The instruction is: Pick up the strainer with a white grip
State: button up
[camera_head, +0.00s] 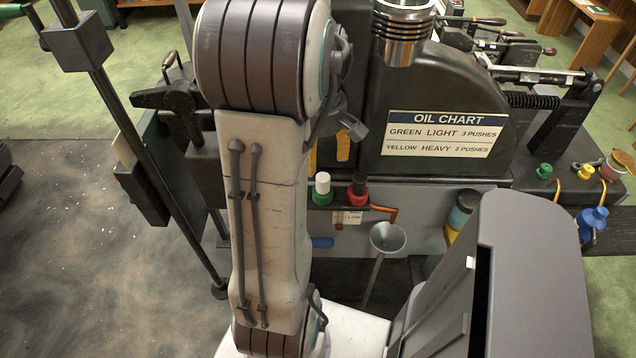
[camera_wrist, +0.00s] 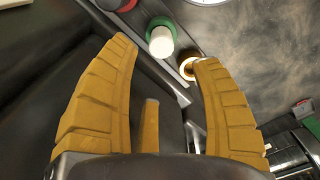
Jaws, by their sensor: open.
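A small piece with a white cylindrical grip and a green collar (camera_head: 322,189) stands upright on the machine's front ledge. It is the only clear white grip in view; its strainer part cannot be made out. In the wrist view the white grip (camera_wrist: 161,42) shows just beyond and between my fingertips, apart from both. My gripper (camera_head: 328,150) is mostly hidden behind my own arm, with parts of its yellow fingers showing above the ledge. In the wrist view my gripper (camera_wrist: 167,54) is open and empty.
A red piece with a black grip (camera_head: 357,190) stands right of the white one. A metal funnel (camera_head: 388,238) hangs lower right beside a copper pipe. The dark machine body with an oil chart sign (camera_head: 445,133) rises behind. A dark upright rod (camera_head: 150,165) stands left.

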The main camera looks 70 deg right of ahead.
aim_at(323, 177)
jog(key=n, duration=0.4)
jog(key=shift+a+n, duration=0.15)
jog(key=shift+n, duration=0.25)
jog(key=shift+f+n, duration=0.2)
jog(key=shift+n, duration=0.2)
jog(key=shift+s+f, duration=0.15)
jog(key=shift+f, duration=1.6)
jog(key=shift+s+f, duration=0.15)
jog(key=shift+f, duration=1.6)
jog(key=shift+o, duration=0.2)
grip_shut()
jog(key=shift+r, duration=0.15)
